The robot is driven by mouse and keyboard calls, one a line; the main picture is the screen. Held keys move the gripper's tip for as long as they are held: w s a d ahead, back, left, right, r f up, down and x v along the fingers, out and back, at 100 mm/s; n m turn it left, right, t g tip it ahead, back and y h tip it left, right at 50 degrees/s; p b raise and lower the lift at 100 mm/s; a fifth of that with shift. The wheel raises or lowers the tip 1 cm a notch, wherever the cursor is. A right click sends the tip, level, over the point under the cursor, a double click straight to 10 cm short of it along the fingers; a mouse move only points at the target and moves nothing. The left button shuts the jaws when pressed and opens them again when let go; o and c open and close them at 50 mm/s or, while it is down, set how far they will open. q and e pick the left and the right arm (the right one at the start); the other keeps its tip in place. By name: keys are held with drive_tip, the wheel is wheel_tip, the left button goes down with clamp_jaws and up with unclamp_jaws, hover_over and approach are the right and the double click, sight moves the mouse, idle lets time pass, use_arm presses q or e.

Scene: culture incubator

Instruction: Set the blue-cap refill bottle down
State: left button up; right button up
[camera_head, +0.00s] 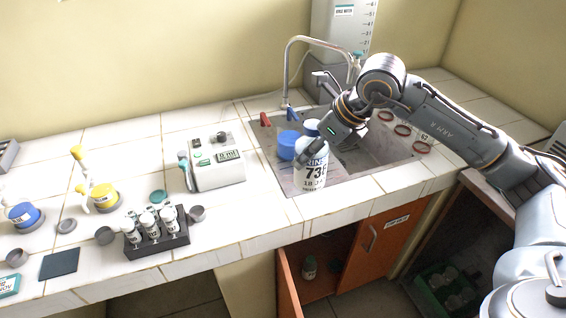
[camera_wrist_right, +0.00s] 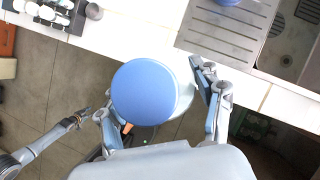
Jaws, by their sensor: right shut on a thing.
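The blue-cap refill bottle (camera_head: 313,172) is white, upright and labelled with large dark figures. It shows in front of the sink's drainboard in the head view. My right gripper (camera_head: 318,140) is shut on it, and partly hides its upper part. In the right wrist view its round blue cap (camera_wrist_right: 143,92) lies between the fingers of my right gripper (camera_wrist_right: 160,110), over the counter's front edge and the floor. I cannot tell if its base touches anything. What looks like my left gripper (camera_wrist_right: 78,119) shows small at the lower left there; its jaws are unclear.
Another blue-topped container (camera_head: 288,146) stands on the steel drainboard (camera_head: 268,150) behind the bottle. A white device (camera_head: 215,165) and a dark vial rack (camera_head: 157,242) stand left on the tiled counter. An orange cupboard door (camera_head: 288,290) is open below.

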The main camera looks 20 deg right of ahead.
drive_tip(key=w+d+f+p, duration=0.2)
drive_tip(key=w+f+p, duration=0.1)
drive_tip(key=w+f, duration=0.3)
drive_tip(key=w+d+f+p, duration=0.2)
drive_tip(key=w+f, duration=0.4)
drive_tip(key=shift+w+d+f+p, duration=0.2)
drive_tip(key=shift+w+d+p, duration=0.15)
drive_tip(key=shift+p, duration=0.05)
drive_tip(key=shift+f, duration=0.1)
drive_tip(key=o, duration=1.6)
drive_tip(key=shift+s, duration=0.1)
